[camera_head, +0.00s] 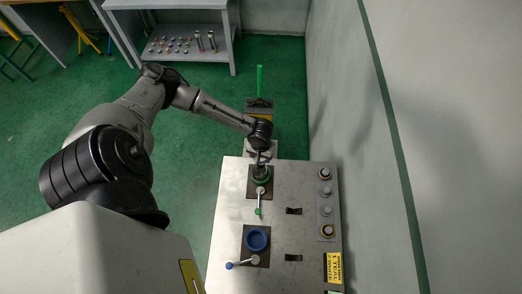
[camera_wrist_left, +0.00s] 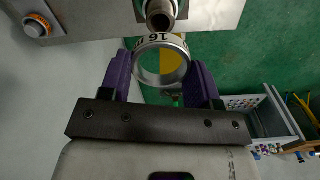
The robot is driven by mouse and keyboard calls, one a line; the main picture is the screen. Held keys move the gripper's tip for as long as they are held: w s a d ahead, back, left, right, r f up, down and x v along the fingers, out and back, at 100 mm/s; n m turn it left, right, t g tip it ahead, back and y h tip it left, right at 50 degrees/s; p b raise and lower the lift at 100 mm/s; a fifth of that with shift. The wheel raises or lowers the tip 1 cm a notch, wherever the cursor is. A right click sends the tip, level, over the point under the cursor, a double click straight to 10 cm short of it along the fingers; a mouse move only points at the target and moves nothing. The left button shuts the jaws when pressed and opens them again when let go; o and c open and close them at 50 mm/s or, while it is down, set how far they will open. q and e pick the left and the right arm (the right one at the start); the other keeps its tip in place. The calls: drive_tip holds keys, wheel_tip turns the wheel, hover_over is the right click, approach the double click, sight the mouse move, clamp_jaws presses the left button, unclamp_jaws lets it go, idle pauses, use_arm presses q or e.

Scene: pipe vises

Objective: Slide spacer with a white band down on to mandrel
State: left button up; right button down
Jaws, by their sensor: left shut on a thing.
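My left gripper (camera_wrist_left: 165,80) is shut on the spacer (camera_wrist_left: 161,42), a short grey ring with a white band and black lettering, held between purple fingers. Its open bore faces the wrist camera. An upright-looking rod with a brownish end, which looks like the mandrel (camera_wrist_left: 160,17), shows just beyond the ring at the top of the wrist view. I cannot tell whether they touch; the rod does not show through the bore. In the head view my left gripper (camera_head: 260,160) is above the green vise (camera_head: 262,175); the spacer is too small to make out there. My right gripper is not in view.
The steel bench (camera_head: 230,215) carries a blue vise (camera_head: 256,240) nearer me and a column of knobs (camera_head: 326,205) at its right. A wall (camera_head: 440,150) stands close on the right. A grey shelf with small parts (camera_head: 190,40) is at the back left.

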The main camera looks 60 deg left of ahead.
use_arm(q)
drive_tip(key=shift+r+p, duration=0.2)
drive_tip(key=shift+p, duration=0.1)
wheel_tip(320, 180, down, 3)
drive_tip(key=shift+r+b, duration=0.1)
drive_tip(key=shift+b, duration=0.65)
drive_tip(key=shift+f+b, duration=0.7)
drive_tip(key=shift+f, duration=0.9)
drive_tip(key=shift+p, duration=0.35)
drive_tip(key=shift+f, duration=0.1)
drive_tip(key=shift+p, duration=0.35)
